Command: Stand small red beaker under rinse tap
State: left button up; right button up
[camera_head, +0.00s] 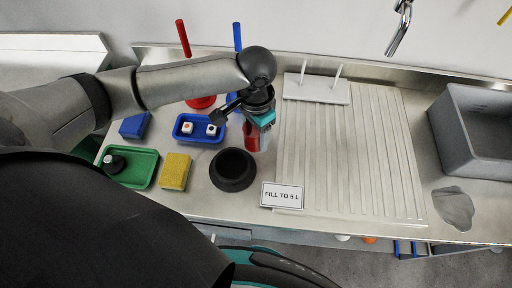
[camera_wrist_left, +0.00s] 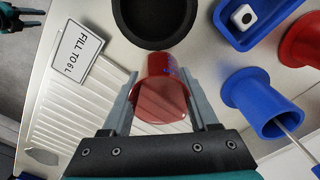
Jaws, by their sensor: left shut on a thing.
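The small red beaker (camera_wrist_left: 162,90) is between the fingers of my left gripper (camera_wrist_left: 161,78) in the left wrist view. In the head view the left gripper (camera_head: 257,140) reaches down left of the ribbed drainboard, with the red beaker (camera_head: 249,137) partly hidden behind it. I cannot tell whether the beaker touches the counter. The rinse tap (camera_head: 399,28) hangs at the top right, well apart from the beaker.
The ribbed drainboard (camera_head: 350,160) is mostly clear, with a white pegged rack (camera_head: 317,89) behind. A grey basin (camera_head: 465,135) stands right.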

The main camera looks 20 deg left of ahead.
aim_at(256, 154)
pick_arm(q)
jog(key=shift+f+b, duration=0.7)
jog(key=shift+f, duration=2.1)
jog(key=shift+f, duration=0.1)
jog(key=o, duration=1.3)
